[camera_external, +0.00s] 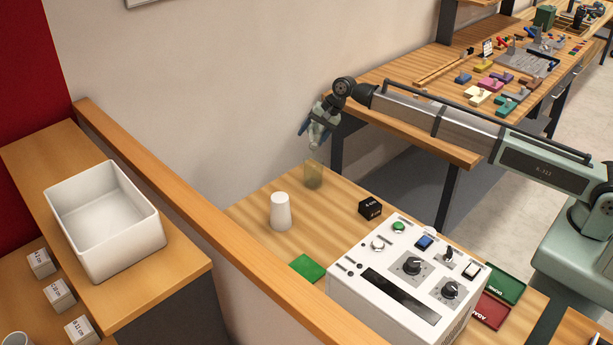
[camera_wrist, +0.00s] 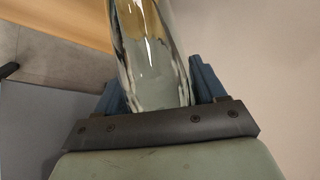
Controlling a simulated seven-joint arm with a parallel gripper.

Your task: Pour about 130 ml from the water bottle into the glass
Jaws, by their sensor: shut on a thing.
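My gripper (camera_external: 318,122) is shut on the water bottle (camera_external: 316,134), a clear, shiny bottle held in the air above the far end of the small wooden table. In the wrist view the bottle (camera_wrist: 150,55) stands between the blue fingers (camera_wrist: 155,85); its far end lies outside that picture. In the external view the bottle looks tilted with its lower end over the glass; its water level cannot be made out. The glass (camera_external: 313,175) is a small transparent tumbler upright on the table, below the bottle and apart from it. I cannot tell how much water it holds.
On the small table (camera_external: 250,215) are a white cup (camera_external: 280,211), a black box (camera_external: 370,207), a green pad (camera_external: 304,268) and a white control box (camera_external: 400,285). A wooden ledge (camera_external: 200,205) runs along the left. A bench (camera_external: 400,125) stands behind.

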